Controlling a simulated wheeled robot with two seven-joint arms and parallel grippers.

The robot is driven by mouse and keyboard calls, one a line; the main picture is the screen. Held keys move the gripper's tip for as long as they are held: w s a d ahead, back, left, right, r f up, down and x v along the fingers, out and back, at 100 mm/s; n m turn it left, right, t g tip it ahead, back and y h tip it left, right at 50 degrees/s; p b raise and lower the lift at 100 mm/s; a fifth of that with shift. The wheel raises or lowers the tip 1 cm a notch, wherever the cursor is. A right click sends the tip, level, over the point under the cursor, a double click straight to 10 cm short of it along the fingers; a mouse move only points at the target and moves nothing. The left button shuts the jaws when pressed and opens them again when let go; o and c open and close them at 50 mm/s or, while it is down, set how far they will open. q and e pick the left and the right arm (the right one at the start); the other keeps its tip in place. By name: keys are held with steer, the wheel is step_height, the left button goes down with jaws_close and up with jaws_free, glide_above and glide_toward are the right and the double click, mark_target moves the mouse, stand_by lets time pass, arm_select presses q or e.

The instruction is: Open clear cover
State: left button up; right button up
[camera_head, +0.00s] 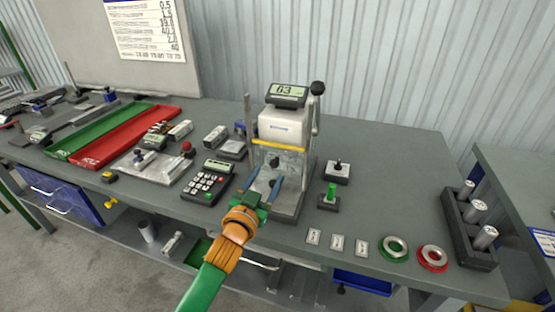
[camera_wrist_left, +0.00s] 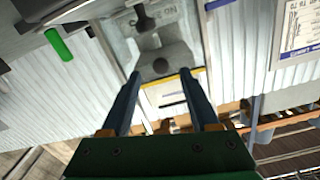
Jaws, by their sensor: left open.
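The bench tester (camera_head: 283,125) has a white upper body, a display on top and a black-knobbed lever at its right. A clear cover (camera_head: 290,161) with a yellow upper edge (camera_head: 281,147) stands across its lower front. It looks closed. My left gripper (camera_head: 265,178) is open and empty at the front of the cover, its blue fingers apart. In the left wrist view, the two fingers (camera_wrist_left: 160,78) point towards the tester, with a yellow strip (camera_wrist_left: 172,79) between them. I cannot tell whether they touch the cover. My right gripper is out of view.
A calculator-like keypad (camera_head: 208,183) stands left of the tester. A green-knobbed switch (camera_head: 329,198) and a small joystick box (camera_head: 337,171) stand to its right. Green (camera_head: 394,249) and red (camera_head: 432,259) rings lie front right. Red and green trays (camera_head: 130,133) lie left.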

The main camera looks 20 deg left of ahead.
mark_target(274, 165)
arm_select(q)
steer(key=shift+w+r, duration=0.55)
steer(key=shift+w, duration=0.3)
steer(key=w, duration=0.3)
steer(key=shift+w+d+f, duration=0.1)
steer(key=shift+f, duration=0.3)
steer(key=shift+s+r, duration=0.1)
steer(key=shift+s, duration=0.1)
steer(key=shift+c, duration=0.3)
steer(key=shift+s, duration=0.1)
jaws_close()
steer(key=shift+r, duration=0.1)
